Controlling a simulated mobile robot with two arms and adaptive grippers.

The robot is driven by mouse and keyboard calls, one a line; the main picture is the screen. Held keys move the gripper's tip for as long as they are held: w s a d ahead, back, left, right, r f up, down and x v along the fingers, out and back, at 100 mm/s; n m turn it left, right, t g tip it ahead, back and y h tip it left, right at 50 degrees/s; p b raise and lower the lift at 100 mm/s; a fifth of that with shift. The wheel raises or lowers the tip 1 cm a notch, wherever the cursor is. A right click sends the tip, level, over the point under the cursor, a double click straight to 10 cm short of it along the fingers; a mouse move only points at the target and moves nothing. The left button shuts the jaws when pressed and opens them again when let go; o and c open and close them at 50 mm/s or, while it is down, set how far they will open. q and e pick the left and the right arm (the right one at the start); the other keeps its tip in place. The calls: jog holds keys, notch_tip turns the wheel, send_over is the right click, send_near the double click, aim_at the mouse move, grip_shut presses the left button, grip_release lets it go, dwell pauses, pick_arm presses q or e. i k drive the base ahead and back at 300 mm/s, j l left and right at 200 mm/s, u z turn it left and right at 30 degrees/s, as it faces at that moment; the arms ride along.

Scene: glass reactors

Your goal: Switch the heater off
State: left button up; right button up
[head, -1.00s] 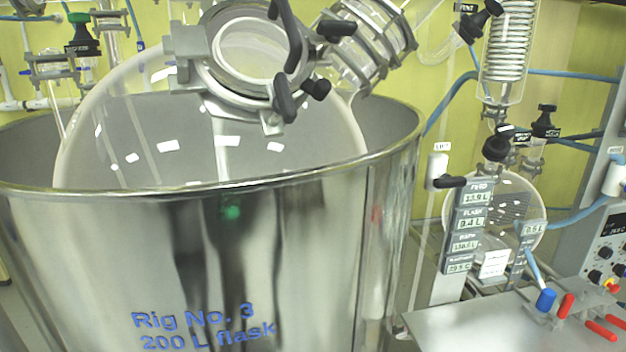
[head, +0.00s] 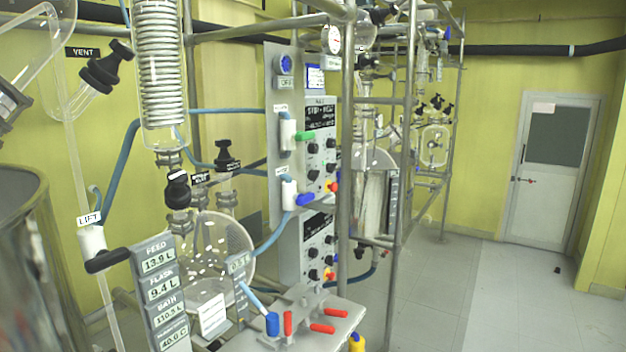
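A grey control panel stands at the middle of the head view. Its upper box (head: 320,150) has a dark display, several black knobs and a red-and-yellow switch (head: 333,187). The lower box (head: 318,243) is similar, with its own red-and-yellow switch (head: 329,274). A round blue knob (head: 285,64) sits above a small label that seems to read OFF. I cannot tell which control belongs to the heater. The steel bath (head: 45,270) is cut off at the left edge. Neither of my grippers is in view.
A readout column (head: 160,295) shows feed, flash and bath values. A LIFT handle (head: 103,262) is beside it. A glass receiver flask (head: 205,260) hangs behind. A bench (head: 285,342) carries red- and blue-handled valves. Metal posts (head: 347,200) stand nearby. Open floor (head: 500,290) lies at right, before a door (head: 552,170).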

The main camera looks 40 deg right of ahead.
aim_at(330, 167)
jog(key=i+l+z, duration=0.15)
jog(key=z, duration=1.25)
jog(key=i+l+u, duration=0.3)
jog(key=i+l, duration=0.4)
